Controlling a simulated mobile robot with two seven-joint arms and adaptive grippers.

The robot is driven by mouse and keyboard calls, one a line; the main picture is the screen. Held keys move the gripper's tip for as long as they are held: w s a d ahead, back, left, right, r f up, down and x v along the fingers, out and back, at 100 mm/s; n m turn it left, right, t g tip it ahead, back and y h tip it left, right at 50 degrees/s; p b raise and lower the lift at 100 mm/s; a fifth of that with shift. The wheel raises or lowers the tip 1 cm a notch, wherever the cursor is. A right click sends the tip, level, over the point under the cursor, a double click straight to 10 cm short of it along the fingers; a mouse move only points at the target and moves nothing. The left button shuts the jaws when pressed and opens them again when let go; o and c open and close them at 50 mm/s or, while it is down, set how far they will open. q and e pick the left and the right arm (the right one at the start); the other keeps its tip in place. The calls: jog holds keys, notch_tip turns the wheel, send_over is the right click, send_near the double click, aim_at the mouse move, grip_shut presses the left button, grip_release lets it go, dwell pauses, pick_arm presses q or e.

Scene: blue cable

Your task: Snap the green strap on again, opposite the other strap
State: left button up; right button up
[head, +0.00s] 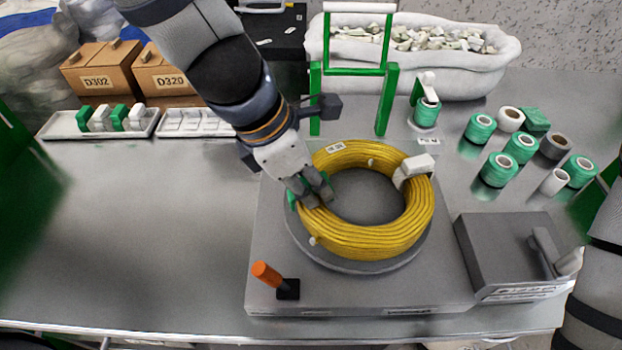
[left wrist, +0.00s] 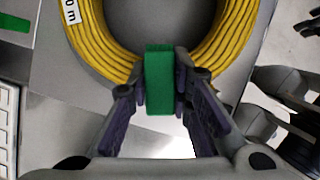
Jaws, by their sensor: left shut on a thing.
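A yellow cable coil (head: 385,240) lies on a round grey turntable (head: 345,268); it also shows in the left wrist view (left wrist: 100,45). A white strap (head: 413,170) sits around the coil's right side. My left gripper (head: 318,196) is at the coil's left side, roughly across from the white strap. It is shut on the green strap (left wrist: 160,78), which stands between its fingers at the coil's outer edge. In the head view the green strap (head: 292,200) is mostly hidden behind the fingers. I cannot tell whether it is snapped around the cable. My right gripper is not in view.
An orange-handled lever (head: 266,273) stands at the front left of the base plate. A green frame (head: 388,100) stands behind the coil. Trays of straps (head: 60,127) are at the back left, green and white rolls (head: 498,169) at the right. The left table area is clear.

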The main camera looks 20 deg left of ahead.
pick_arm(q)
jog(key=o, duration=1)
jog(key=shift+o, duration=0.2)
jog(key=shift+r, duration=3.5)
